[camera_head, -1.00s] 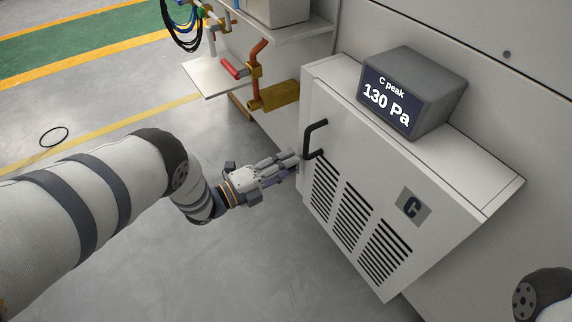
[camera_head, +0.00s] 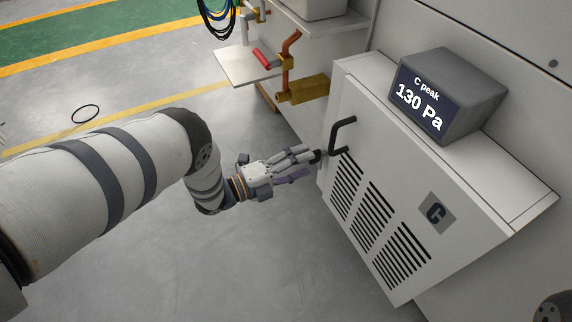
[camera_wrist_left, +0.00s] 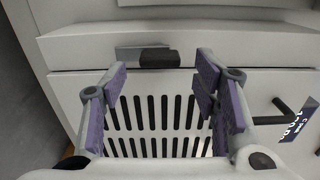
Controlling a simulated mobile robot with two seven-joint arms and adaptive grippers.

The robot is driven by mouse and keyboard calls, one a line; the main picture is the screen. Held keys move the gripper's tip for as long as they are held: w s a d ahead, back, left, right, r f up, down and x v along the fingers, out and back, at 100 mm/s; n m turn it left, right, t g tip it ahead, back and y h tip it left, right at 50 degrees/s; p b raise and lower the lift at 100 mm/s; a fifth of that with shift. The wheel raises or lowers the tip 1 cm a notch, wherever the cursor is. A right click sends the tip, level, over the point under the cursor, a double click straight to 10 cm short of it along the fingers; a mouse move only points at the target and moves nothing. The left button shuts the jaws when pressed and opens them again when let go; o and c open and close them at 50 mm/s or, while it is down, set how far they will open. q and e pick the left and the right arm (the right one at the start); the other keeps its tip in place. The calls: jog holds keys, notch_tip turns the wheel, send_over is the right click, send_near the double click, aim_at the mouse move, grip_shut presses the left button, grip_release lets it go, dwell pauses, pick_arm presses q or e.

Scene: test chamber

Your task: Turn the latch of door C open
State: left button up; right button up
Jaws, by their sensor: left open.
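Door C (camera_head: 395,215) is the white vented front of the cabinet and looks closed. Its small dark latch (camera_head: 318,156) sits at the door's left edge, beside the black bar handle (camera_head: 343,135). In the left wrist view the latch (camera_wrist_left: 158,58) shows as a dark block with a grey part beside it, lying crosswise at the door's edge. My left gripper (camera_head: 306,162) is open, its fingers pointing at the latch. In the left wrist view the purple finger pads of the gripper (camera_wrist_left: 160,76) stand apart on either side of the latch; contact cannot be told. My right gripper is out of view.
A grey display (camera_head: 447,95) reading "C peak 130 Pa" stands on the cabinet top. A red-handled valve with copper pipe (camera_head: 288,65) and a white shelf (camera_head: 240,68) lie beyond the door. The floor left of the cabinet is clear near the gripper.

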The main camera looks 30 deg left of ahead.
pick_arm(q)
jog(key=v, duration=0.9)
jog(key=shift+s+a, duration=0.2)
